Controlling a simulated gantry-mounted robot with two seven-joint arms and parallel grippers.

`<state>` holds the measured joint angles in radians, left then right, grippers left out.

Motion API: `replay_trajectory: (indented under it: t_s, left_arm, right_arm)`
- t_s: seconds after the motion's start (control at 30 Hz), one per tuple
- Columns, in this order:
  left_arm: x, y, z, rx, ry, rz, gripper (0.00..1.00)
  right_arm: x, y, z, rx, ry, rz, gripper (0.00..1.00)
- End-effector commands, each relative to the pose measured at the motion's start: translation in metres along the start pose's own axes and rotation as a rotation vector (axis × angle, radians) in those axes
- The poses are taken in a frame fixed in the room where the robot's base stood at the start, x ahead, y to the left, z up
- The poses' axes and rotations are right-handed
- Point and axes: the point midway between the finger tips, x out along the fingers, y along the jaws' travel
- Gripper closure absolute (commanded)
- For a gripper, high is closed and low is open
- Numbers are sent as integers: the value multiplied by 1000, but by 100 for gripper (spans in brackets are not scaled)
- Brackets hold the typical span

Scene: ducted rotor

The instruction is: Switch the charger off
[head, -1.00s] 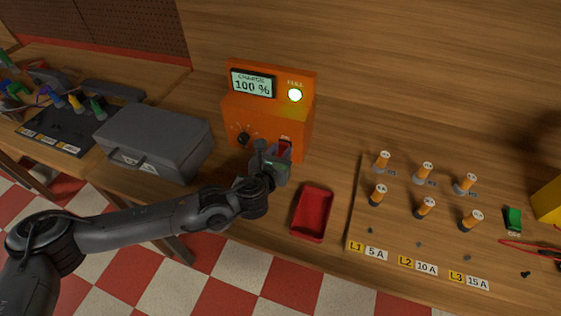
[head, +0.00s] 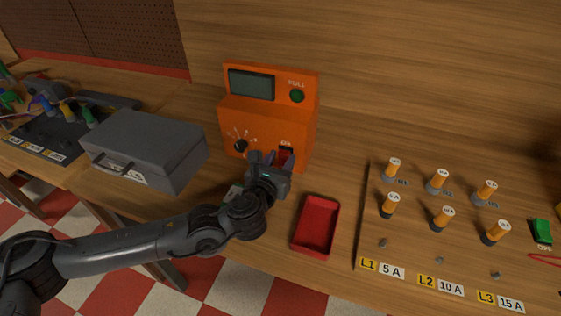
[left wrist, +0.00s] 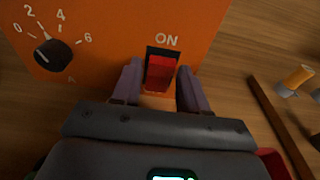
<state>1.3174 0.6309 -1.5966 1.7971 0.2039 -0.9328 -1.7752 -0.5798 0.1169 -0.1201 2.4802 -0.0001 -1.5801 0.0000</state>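The orange charger (head: 262,126) stands on the bench against the back. Its display (head: 251,85) is dark and its FULL lamp (head: 297,96) is unlit dark green. The red rocker switch (left wrist: 160,73) sits in a black frame under the word ON in the left wrist view. My left gripper (head: 282,160) is at the charger's front, right at the switch. In the left wrist view its two fingers (left wrist: 160,88) are apart, one on each side of the switch, with nothing held between them. I cannot tell whether a finger touches it. My right gripper is not in view.
A grey case (head: 146,143) stands left of the charger. A red tray (head: 317,226) lies in front to the right. A board with several orange-topped fuses (head: 437,181) and a green switch (head: 542,231) fills the right side. A dial (head: 241,146) is on the charger's front.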

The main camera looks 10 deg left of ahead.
Motion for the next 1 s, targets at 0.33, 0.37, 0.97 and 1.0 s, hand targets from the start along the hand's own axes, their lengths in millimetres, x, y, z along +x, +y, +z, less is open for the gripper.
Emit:
replay_trajectory:
  t_s: [0.33, 0.37, 0.97, 1.0]
  left_arm:
    - [0, -1, 0, 0, 0, -2, 43]
    - [-1, -1, 0, 0, -1, -2, 43]
    - [-79, 0, -2, -1, 0, -2, 43]
    - [-84, 0, -2, -1, 0, -2, 43]
  right_arm:
    - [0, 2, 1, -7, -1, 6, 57]
    - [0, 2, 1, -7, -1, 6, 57]
    - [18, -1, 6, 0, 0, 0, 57]
    - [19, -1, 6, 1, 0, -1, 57]
